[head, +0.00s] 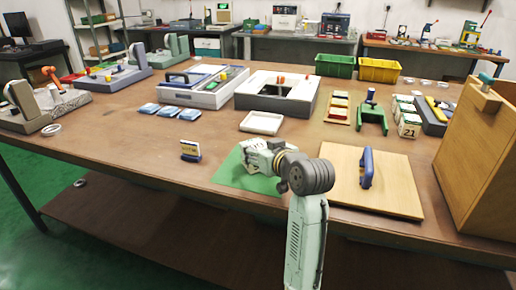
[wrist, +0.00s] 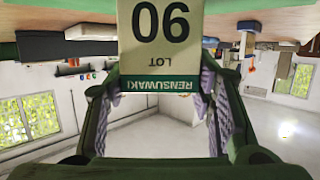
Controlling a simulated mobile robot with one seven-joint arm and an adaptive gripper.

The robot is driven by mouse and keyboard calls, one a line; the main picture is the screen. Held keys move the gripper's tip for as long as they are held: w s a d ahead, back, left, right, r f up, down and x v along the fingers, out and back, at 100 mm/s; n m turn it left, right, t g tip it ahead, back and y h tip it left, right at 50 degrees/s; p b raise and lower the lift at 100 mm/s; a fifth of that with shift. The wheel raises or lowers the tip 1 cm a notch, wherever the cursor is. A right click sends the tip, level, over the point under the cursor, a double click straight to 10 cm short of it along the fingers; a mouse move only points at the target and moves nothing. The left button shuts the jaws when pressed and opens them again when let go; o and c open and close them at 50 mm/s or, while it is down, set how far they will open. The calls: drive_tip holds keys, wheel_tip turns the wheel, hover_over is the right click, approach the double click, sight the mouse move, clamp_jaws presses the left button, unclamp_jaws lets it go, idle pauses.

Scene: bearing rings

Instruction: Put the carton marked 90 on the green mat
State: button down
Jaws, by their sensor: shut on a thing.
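The carton marked 90 (wrist: 160,40) is white with a green band and fills the top middle of the wrist view, its print upside down there. My gripper (wrist: 160,82) is shut on it, one finger on each side. In the head view my gripper (head: 256,155) is above the green mat (head: 228,172), near the front edge of the table. My wrist and arm hide part of the mat. I cannot clearly make out the carton in the head view, or whether it touches the mat.
A wooden board with a blue handle (head: 367,168) is to the right, beside a tall wooden box (head: 485,160). Cartons, one marked 21 (head: 409,126), stand further back right.

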drive_tip(key=shift+f, duration=0.15)
drive_tip(key=c, duration=0.7)
unclamp_jaws()
drive_tip(key=shift+r, duration=0.2)
drive_tip(key=b+v, duration=0.1)
drive_tip(key=v, duration=1.1)
